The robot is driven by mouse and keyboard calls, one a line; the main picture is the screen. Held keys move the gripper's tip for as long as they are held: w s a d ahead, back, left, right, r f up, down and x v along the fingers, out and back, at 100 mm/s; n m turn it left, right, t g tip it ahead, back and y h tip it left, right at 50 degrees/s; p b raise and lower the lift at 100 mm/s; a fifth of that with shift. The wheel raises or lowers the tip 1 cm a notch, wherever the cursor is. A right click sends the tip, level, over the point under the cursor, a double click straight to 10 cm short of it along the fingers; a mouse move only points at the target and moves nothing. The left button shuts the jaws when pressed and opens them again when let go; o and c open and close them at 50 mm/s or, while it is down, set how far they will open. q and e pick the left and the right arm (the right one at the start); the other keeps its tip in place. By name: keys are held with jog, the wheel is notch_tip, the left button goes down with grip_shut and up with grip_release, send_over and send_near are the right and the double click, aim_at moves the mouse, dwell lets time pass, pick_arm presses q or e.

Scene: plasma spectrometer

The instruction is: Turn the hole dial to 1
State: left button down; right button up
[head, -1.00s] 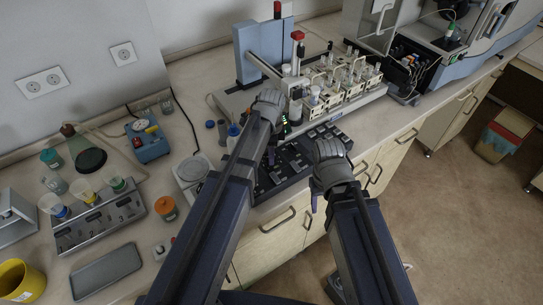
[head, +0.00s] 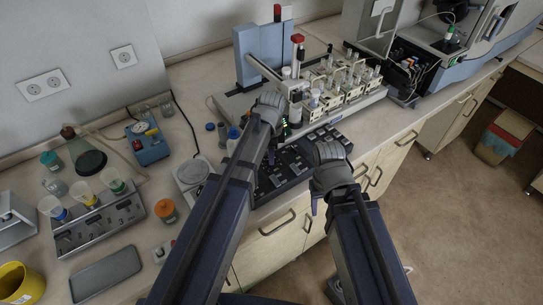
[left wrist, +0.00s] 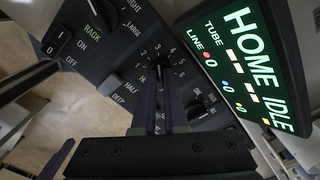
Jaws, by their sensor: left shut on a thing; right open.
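The hole dial (left wrist: 161,68) shows in the left wrist view as a dark knob ringed by small numbers, with 2 to 6 legible and the 1 at the left side of the ring. My left gripper (left wrist: 160,108) is shut on its knob; the fingers hide much of it, so I cannot tell which number it points to. In the head view my left gripper (head: 268,106) is over the control panel (head: 285,170), its fingertips hidden by the hand. My right gripper (head: 328,162) is open at the panel's right side, apart from the dial.
A lit green display (left wrist: 243,62) reading HOME, IDLE, TUBE and LINE is right of the dial. A RACK knob (left wrist: 103,18) and an on/off switch (left wrist: 57,42) are at the left. The tube racks (head: 345,85) stand behind the panel. A scale (head: 190,172) is left of my arm.

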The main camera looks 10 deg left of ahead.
pick_arm(q)
jog(key=shift+n, duration=0.3)
jog(key=n, duration=0.9)
jog(key=shift+n, duration=2.2)
jog(key=c, duration=1)
grip_release()
jog(key=shift+o, duration=0.2)
